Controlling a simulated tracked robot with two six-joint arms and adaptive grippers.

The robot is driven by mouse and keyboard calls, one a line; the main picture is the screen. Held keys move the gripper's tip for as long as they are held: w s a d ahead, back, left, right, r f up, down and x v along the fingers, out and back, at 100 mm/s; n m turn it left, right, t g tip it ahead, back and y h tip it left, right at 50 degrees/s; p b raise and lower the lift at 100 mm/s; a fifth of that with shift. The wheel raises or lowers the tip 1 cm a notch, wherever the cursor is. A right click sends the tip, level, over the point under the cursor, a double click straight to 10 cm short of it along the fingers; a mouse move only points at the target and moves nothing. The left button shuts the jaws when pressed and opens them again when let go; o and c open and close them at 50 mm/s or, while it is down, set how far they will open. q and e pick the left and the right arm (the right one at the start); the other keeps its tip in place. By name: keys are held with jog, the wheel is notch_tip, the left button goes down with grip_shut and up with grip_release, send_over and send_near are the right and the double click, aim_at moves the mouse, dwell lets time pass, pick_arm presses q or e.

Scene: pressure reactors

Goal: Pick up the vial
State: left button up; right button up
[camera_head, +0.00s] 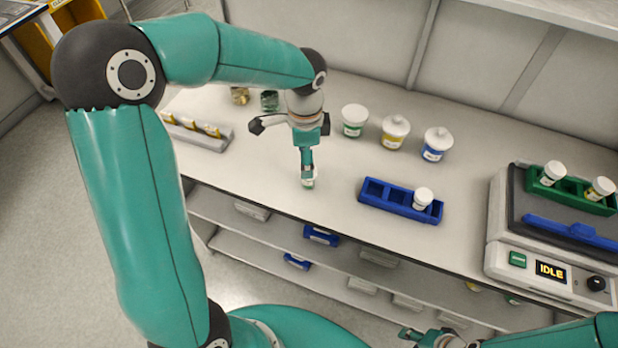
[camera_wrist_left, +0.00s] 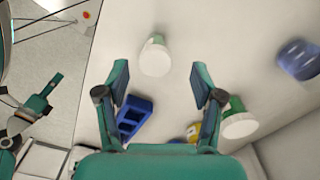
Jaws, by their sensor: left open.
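The vial (camera_head: 308,184), small and white with a green label, stands on the bench near its front edge, partly hidden by my gripper. In the left wrist view the vial (camera_wrist_left: 155,58) shows its white lid, with a little green at its top, just beyond and between the fingertips. My left gripper (camera_head: 307,168) is above the vial, pointing down. In the left wrist view its fingers (camera_wrist_left: 160,80) are spread apart with nothing between the pads. My right gripper (camera_head: 428,336) is at the bottom edge of the head view, away from the bench top; its jaws are unclear.
A blue rack (camera_head: 374,190) holding one white vial (camera_head: 423,198) is to the right. White-lidded jars with green (camera_head: 354,120), yellow (camera_head: 394,132) and blue (camera_head: 435,144) labels stand behind. A machine reading IDLE (camera_head: 551,271) carries a green rack (camera_head: 570,188). A grey rack (camera_head: 205,140) lies left.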

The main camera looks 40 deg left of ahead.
pick_arm(q)
jog(key=shift+d+f+p, duration=0.2)
jog(key=shift+f+p, duration=0.05)
jog(key=shift+f, duration=1.1)
jog(key=shift+d+f+p, duration=0.2)
jog(key=shift+f+p, duration=0.05)
jog(key=shift+f, duration=1.1)
jog(key=c, duration=1)
